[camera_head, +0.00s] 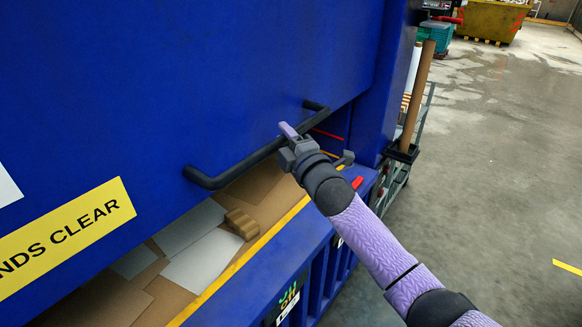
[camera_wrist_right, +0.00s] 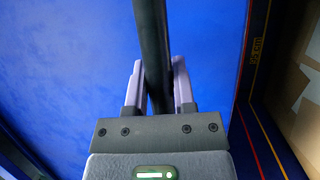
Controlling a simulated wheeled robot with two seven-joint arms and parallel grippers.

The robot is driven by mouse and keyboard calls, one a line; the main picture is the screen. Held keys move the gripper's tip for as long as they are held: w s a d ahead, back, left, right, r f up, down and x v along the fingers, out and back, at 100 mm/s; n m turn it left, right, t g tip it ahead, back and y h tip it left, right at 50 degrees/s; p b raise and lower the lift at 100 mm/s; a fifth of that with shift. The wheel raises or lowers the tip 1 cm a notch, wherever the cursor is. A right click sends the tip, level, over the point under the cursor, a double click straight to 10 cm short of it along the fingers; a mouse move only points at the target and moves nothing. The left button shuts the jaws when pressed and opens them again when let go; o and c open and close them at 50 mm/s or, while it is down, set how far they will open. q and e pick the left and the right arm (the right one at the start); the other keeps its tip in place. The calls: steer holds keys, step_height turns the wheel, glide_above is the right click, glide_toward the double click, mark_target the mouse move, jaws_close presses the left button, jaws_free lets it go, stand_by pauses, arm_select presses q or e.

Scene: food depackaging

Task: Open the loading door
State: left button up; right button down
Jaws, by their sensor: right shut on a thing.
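The loading door (camera_head: 190,70) is a large blue panel, raised so that a gap shows below its lower edge. A black bar handle (camera_head: 235,170) runs along its lower part. My right gripper (camera_head: 287,135) is at the right part of the handle. In the right wrist view the two purple fingers (camera_wrist_right: 157,85) stand on either side of the black handle bar (camera_wrist_right: 152,45), shut on it. The door's blue face (camera_wrist_right: 70,70) fills the left of that view. My left gripper is not in view.
Cardboard and paper sheets (camera_head: 200,255) lie in the opening below the door, behind a yellow-edged blue sill (camera_head: 262,265). A trolley with cardboard tubes (camera_head: 415,95) stands at the right. Grey floor (camera_head: 480,170) is open at right; a yellow skip (camera_head: 492,20) stands far back.

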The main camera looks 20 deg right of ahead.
arm_select(q)
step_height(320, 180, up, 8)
steer(key=p, duration=0.6)
arm_select(e)
step_height(320, 180, up, 10)
steer(key=shift+r, duration=0.1)
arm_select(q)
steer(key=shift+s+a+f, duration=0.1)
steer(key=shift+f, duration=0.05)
arm_select(e)
steer(key=shift+c, duration=2.2)
jaws_free()
arm_select(q)
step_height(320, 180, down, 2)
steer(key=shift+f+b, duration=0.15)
steer(key=shift+b, duration=0.9)
arm_select(e)
steer(key=v, duration=1)
